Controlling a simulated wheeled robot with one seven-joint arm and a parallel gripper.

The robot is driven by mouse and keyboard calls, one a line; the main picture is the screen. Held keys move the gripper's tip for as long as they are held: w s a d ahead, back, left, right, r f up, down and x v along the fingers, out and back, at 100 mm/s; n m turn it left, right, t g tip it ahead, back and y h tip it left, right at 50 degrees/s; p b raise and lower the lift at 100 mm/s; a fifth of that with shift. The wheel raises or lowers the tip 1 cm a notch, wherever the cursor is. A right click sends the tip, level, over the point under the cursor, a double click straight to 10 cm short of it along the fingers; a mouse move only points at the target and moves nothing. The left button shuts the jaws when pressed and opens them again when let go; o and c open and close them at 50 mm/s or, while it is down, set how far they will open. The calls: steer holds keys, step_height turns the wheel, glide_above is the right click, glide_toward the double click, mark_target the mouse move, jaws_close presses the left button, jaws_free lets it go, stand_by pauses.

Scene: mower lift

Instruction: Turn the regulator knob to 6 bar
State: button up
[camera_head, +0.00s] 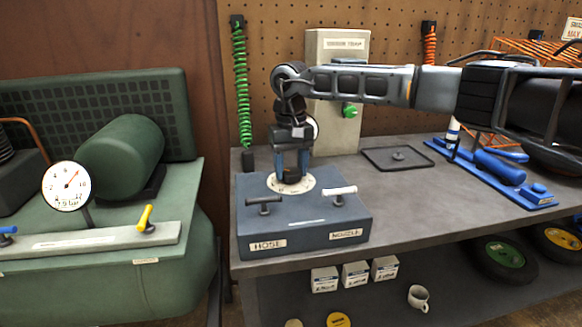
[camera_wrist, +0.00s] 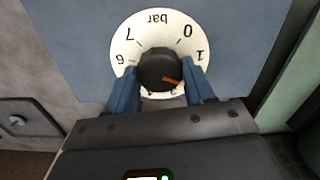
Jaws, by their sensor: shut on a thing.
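The regulator knob (camera_wrist: 160,68) is round and black with an orange pointer mark, set in a white dial (camera_wrist: 131,32) marked in bar. In the wrist view the mark points right and slightly down, below the 1 and away from the 6 and 7. My gripper (camera_wrist: 160,85) is shut on the knob, with one blue finger on each side. The fingers hide part of the lower dial numbers. In the head view my gripper (camera_head: 291,176) points straight down over the dial (camera_head: 305,182) on the blue box (camera_head: 300,228); the knob is mostly hidden there.
The box carries a black T-handle (camera_head: 263,203) by HOSE and a white one (camera_head: 340,193) by NOZZLE, both close to my gripper. A gauge (camera_head: 66,186) stands on the green compressor at left. A grey box with a green knob (camera_head: 350,111) stands behind.

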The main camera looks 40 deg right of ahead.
steer(key=shift+c, duration=1)
